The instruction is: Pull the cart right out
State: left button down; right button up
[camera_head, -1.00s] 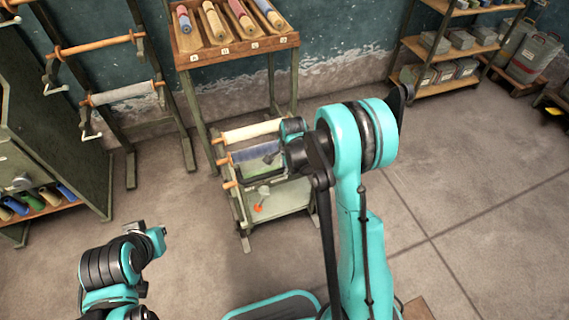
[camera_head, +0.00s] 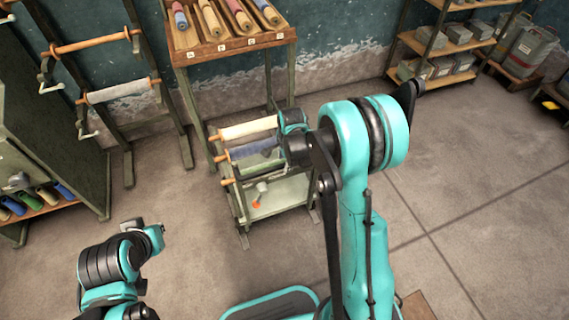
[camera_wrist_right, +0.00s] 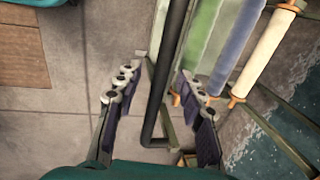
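The cart (camera_head: 285,196) is a green-grey metal frame with a white roll, a blue roll and a green roll across its upper part. It stands upright on the floor, in front of a wooden-topped stand. In the right wrist view its rolls (camera_wrist_right: 262,52) lie at upper right, and a black bar handle (camera_wrist_right: 172,75) runs between the fingers of my right gripper (camera_wrist_right: 157,76). The fingers are apart, with a gap on both sides of the bar. In the head view my right arm partly hides this gripper and the handle. My left gripper (camera_head: 153,236) is at lower left, away from the cart; its fingers are unclear.
The stand (camera_head: 232,55) holding several rolls is behind the cart, its legs close to it. Roll racks (camera_head: 120,91) are at left. A shelf (camera_head: 420,70) with grey boxes is at upper right. The floor left and in front of the cart is clear.

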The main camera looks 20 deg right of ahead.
notch_tip(320, 180, up, 9)
jog(key=s, duration=0.2)
dwell(0.3)
jog(key=shift+r, duration=0.1)
jog(key=s+a+r+n+t, duration=0.1)
jog(key=s+r+n, duration=0.3)
jog(key=s+n, duration=0.4)
jog(key=s+a+r+n+t, duration=0.2)
jog(key=s+r+n+t, duration=0.2)
jog(key=s+n, duration=0.5)
jog(key=s+r, duration=0.1)
jog(key=s, duration=0.2)
jog(key=shift+a+n, duration=0.15)
jog(key=shift+n, duration=0.15)
